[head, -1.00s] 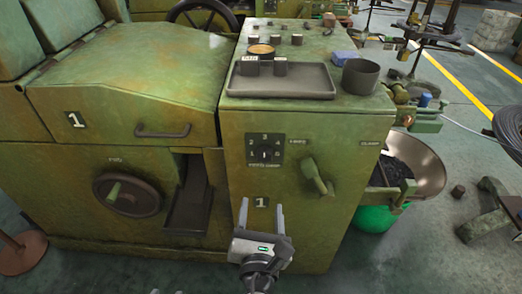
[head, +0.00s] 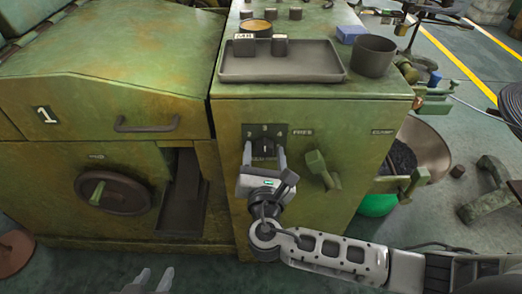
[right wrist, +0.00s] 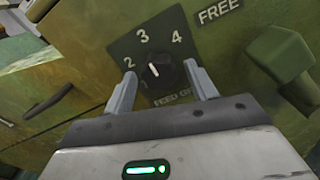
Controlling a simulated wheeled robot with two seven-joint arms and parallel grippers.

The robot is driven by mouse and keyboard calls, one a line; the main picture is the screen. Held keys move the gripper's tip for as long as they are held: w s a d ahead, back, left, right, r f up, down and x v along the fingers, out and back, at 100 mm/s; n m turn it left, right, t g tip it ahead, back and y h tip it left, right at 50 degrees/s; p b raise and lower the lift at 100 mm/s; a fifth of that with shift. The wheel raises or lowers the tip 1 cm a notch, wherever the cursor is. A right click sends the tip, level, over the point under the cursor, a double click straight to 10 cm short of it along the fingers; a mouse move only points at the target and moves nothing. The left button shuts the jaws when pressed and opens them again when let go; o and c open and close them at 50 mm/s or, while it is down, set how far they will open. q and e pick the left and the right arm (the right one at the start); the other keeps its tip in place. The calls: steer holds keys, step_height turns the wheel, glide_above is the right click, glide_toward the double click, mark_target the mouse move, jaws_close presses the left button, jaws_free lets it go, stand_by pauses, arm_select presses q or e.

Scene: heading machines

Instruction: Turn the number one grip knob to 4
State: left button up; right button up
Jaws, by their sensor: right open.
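The number one grip knob (head: 264,150) is a small black dial on a dark plate (head: 277,130) on the green machine's front. In the right wrist view the knob (right wrist: 168,72) has numbers around it. Its white mark points up-left, toward the side of 2 and 3; I cannot tell the exact setting. My right gripper (head: 264,153) is open, with one finger at each side of the knob. It also shows in the right wrist view (right wrist: 162,82); contact is not clear. My left gripper (head: 155,275) is open and empty, low at the bottom edge.
A green lever handle (head: 322,170) sticks out right of the knob. A dark tray (head: 280,72) and a dark cup (head: 374,53) stand on top of the machine. A round handwheel (head: 122,195) is on the left front. A metal bowl (head: 428,148) hangs at the right.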

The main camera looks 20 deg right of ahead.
steer(key=c, duration=1)
arm_select(q)
steer(key=shift+s+f, duration=0.15)
steer(key=shift+s, duration=0.05)
